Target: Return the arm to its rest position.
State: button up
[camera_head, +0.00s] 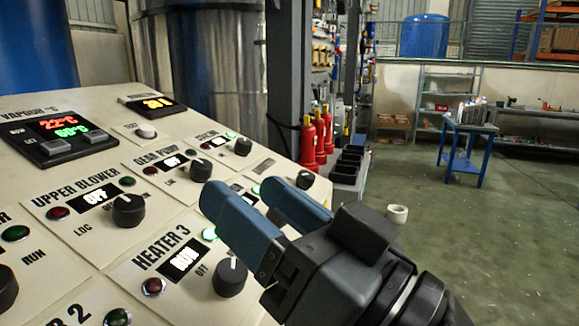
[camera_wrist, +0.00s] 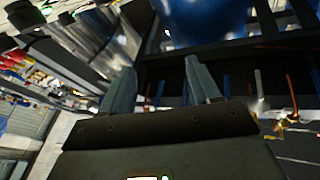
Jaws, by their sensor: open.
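My gripper (camera_head: 262,222) is at the lower middle of the head view, in front of the right part of the control panel (camera_head: 62,267). Its two blue-grey fingers are apart with nothing between them. They point up and left over the panel; I cannot tell how far above its surface they are. In the wrist view the gripper (camera_wrist: 160,82) also shows two spread, empty fingers. The black knob of HEATER 3 (camera_head: 230,277) is just left of the gripper body. The UPPER BLOWER knob (camera_head: 129,210) is further left. Part of the panel behind the fingers is hidden.
Red cylinders (camera_head: 308,142) stand by a dark column (camera_head: 290,60) behind the panel. A blue table (camera_head: 467,128) stands further back at the right. A white roll (camera_head: 397,214) lies on the floor. The green floor at the right is mostly clear.

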jog(key=s+d+f+m+t+h, duration=0.1)
jog(key=s+d+f+m+h, duration=0.3)
jog(key=f, duration=0.3)
jog(key=s+d+f+m+t+h, duration=0.1)
jog(key=d+f+m+h, duration=0.2)
jog(key=d+f+h, duration=0.3)
jog(key=s+d+f+m+t+h, duration=0.2)
jog(key=s+d+f+m+h, duration=0.15)
jog(key=f, duration=0.45)
jog(key=s+d+f+n+g+h, duration=0.1)
jog(key=s+d+f, duration=0.1)
jog(key=s, duration=0.4)
jog(key=s+d+f+n+g, duration=0.1)
jog(key=s+d+f, duration=0.1)
jog(key=s+d, duration=0.3)
jog(key=s+d+f+n+g+h, duration=0.1)
jog(key=s+d+f+n, duration=0.1)
jog(key=s, duration=0.6)
jog(key=shift+s+d+f+h, duration=0.35)
jog(key=shift+s+d+f, duration=0.1)
jog(key=shift+d, duration=0.2)
